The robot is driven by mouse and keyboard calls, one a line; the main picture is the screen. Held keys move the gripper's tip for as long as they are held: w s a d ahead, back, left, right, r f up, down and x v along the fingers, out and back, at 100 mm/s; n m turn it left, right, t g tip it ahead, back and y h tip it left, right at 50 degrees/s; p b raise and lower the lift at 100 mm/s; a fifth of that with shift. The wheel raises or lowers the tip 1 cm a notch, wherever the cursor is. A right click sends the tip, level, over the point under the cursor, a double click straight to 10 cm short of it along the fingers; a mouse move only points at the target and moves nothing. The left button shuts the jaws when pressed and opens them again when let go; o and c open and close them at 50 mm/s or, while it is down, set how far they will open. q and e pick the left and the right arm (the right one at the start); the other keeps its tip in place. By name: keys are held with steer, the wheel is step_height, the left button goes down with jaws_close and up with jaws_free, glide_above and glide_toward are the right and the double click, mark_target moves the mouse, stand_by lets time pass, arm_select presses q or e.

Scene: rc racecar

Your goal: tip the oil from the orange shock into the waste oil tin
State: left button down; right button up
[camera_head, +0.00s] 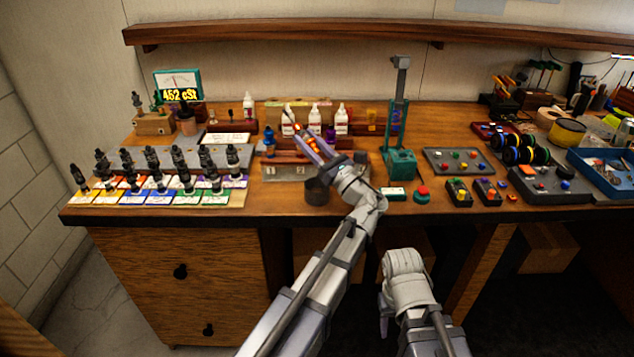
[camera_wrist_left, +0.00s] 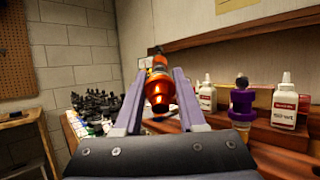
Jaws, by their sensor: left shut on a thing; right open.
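My left gripper (camera_head: 312,148) is shut on the orange shock (camera_wrist_left: 158,92), which sits between the two fingers in the left wrist view. In the head view, the gripper hides much of the shock, so its exact tilt is hard to tell. The waste oil tin, a dark open cylinder (camera_head: 317,192), stands near the bench's front edge, below the left gripper and beside its wrist. Its inside is hard to see. My right gripper (camera_head: 385,322) is open and empty in front of the bench, below its top.
Rows of dark shocks on coloured cards (camera_head: 150,190) fill the bench's left side. White bottles (camera_head: 314,118) and a purple shock (camera_wrist_left: 242,98) stand behind the left gripper. A green press (camera_head: 400,162) stands to the right, with trays (camera_head: 458,160) beyond it.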

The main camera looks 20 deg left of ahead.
arm_select(q)
steer(key=shift+h+p, duration=0.4)
steer(key=shift+p, duration=0.25)
steer(key=shift+f+g, duration=0.15)
steer(key=shift+g, duration=0.25)
steer(key=shift+a+h+p, duration=0.1)
steer(key=shift+h+p, duration=0.4)
steer(key=shift+p, duration=0.4)
steer(key=shift+w+g+h+p, duration=0.1)
steer(key=shift+g+h+p, duration=0.2)
steer(key=shift+p, duration=0.4)
steer(key=shift+f, duration=0.25)
steer(key=shift+h, duration=0.3)
